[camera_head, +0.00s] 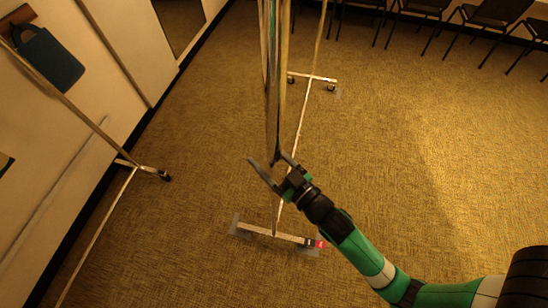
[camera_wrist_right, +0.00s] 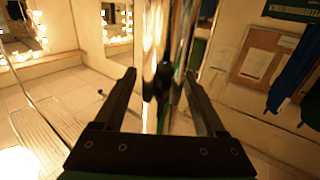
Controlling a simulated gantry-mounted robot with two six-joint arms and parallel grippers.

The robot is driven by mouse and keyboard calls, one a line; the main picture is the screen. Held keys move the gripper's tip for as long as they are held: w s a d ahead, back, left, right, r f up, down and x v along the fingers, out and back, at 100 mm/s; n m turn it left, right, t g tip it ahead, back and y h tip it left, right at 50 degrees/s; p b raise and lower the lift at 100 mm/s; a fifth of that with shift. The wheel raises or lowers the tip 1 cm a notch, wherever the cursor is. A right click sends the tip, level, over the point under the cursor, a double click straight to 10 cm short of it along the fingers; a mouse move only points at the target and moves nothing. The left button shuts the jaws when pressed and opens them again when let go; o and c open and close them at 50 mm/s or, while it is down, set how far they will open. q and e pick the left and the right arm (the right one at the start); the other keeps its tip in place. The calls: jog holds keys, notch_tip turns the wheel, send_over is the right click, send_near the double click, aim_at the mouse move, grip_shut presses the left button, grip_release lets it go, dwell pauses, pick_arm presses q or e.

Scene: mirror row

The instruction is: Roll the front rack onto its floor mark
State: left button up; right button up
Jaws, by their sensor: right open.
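The front rack (camera_head: 262,230) stands near the middle of the head view. Its near foot bar lies across the floor with a red and black piece at its right end, and its far foot has casters. Grey floor patches (camera_head: 236,221) show at the near foot's ends and beside the far foot. I cannot tell whether they line up exactly. My right gripper (camera_head: 268,162) is open at the rack's near end, around or just in front of the narrow hanging part. In the right wrist view the open jaws (camera_wrist_right: 159,76) have blurred upright parts between or beyond them. My left gripper is not in view.
Another rack (camera_head: 136,165) with a dark blue bag (camera_head: 49,60) stands along the left wall. Dark chairs (camera_head: 495,15) line the back right. Carpet is clear to the right of the front rack. The wrist view shows lit mirrors (camera_wrist_right: 112,14) and a pinboard (camera_wrist_right: 258,62).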

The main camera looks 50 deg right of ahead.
jog(key=s+a+b, duration=0.1)
jog(key=s+b, duration=0.2)
jog(key=s, duration=0.8)
jog(key=shift+s+a, duration=0.15)
jog(key=shift+a, duration=0.05)
